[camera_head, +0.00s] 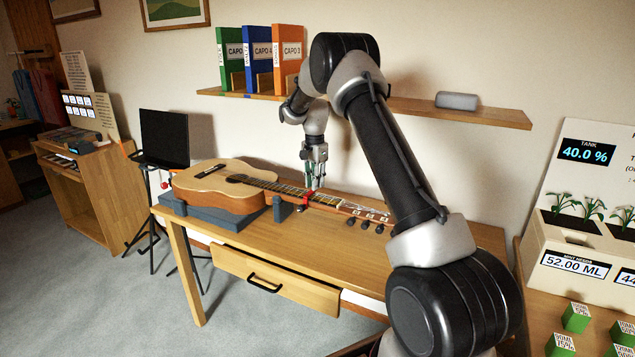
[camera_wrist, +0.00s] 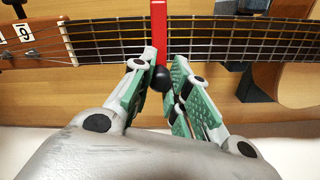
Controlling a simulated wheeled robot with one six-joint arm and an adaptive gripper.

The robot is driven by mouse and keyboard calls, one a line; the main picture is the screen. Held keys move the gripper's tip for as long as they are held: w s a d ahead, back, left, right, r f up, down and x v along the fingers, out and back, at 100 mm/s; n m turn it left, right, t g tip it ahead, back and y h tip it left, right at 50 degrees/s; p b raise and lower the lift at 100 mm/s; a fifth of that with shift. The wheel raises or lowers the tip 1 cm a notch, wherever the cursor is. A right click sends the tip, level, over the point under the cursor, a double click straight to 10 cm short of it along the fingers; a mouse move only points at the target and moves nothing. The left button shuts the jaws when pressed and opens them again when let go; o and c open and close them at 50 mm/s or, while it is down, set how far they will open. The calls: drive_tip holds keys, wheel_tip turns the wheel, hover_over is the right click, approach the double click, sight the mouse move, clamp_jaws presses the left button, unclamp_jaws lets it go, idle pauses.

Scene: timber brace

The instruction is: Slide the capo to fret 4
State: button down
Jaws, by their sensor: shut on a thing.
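The guitar (camera_head: 215,190) lies on its back on the wooden desk, body left and headstock (camera_head: 365,212) right in the head view. The red capo (camera_head: 306,201) sits across its neck. In the wrist view the capo (camera_wrist: 158,28) crosses the strings, with a black ball end (camera_wrist: 162,79) towards my gripper. My gripper (camera_wrist: 163,72) has its green-padded fingers shut around the capo's ball end. In the head view my gripper (camera_head: 314,180) is lowered over the neck beside the capo. The nut (camera_wrist: 66,42) is left of the capo in the wrist view; I cannot tell the exact fret.
Grey supports (camera_head: 279,208) hold the guitar on the desk (camera_head: 280,245). A wall shelf (camera_head: 460,114) above carries green, blue and orange binders; the blue one (camera_head: 257,60) reads CAPO 4. A tag (camera_wrist: 23,31) is on the headstock. The desk front is clear.

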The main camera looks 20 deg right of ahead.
drive_tip(key=c, duration=1.3)
unclamp_jaws()
drive_tip(key=shift+r, duration=0.1)
wheel_tip(320, 180, up, 12)
drive_tip(key=shift+f, duration=0.1)
